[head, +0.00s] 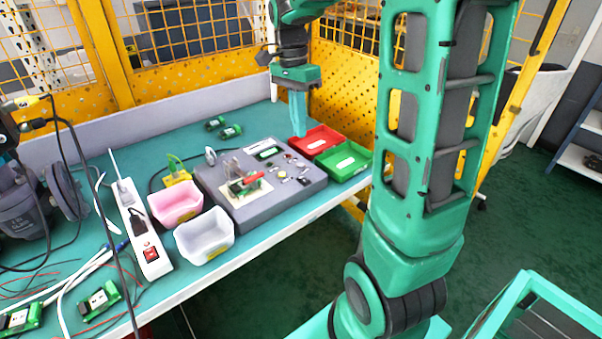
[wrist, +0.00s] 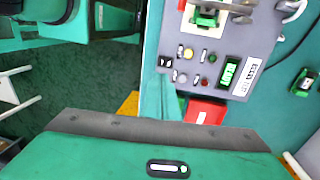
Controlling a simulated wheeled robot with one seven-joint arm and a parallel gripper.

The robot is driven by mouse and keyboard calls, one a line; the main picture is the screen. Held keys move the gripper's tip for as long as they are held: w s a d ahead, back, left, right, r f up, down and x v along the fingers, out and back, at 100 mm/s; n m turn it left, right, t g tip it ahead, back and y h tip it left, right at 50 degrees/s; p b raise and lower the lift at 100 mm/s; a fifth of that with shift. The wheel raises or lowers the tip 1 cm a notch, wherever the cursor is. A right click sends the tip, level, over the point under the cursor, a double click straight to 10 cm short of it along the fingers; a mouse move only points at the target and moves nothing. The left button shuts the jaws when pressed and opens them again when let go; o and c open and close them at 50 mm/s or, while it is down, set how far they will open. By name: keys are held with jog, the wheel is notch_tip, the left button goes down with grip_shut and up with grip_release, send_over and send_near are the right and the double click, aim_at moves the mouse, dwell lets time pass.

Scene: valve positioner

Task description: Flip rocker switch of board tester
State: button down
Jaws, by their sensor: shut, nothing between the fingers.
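The board tester is a grey box (head: 225,205) on the bench, with its sloped panel also in the wrist view (wrist: 215,48). A small black rocker switch with a white mark (wrist: 164,61) sits at the panel's corner; it is a tiny dark spot in the head view (head: 304,181). A green display (wrist: 230,71) on the panel appears to read READY. My gripper (head: 299,133) is shut and empty, pointing down near the red bin, behind and right of the tester. In the wrist view its teal fingers (wrist: 158,95) show below the switch. In the head view they stand apart from it.
A red bin (head: 322,147) and a green bin (head: 345,172) stand right of the tester. Pink (head: 176,215) and white (head: 204,250) bins and a power strip (head: 145,240) are on its left. Yellow mesh fencing borders the bench.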

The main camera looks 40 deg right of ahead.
aim_at(304, 182)
jog(key=f, duration=0.4)
jog(key=s+f, duration=0.1)
jog(key=f, duration=0.4)
jog(key=s+f, duration=0.1)
jog(key=f, duration=0.4)
jog(key=shift+a, duration=0.15)
jog(key=shift+s+d, duration=0.1)
jog(key=shift+d, duration=0.2)
jog(key=shift+f, duration=0.1)
jog(key=shift+a, duration=0.1)
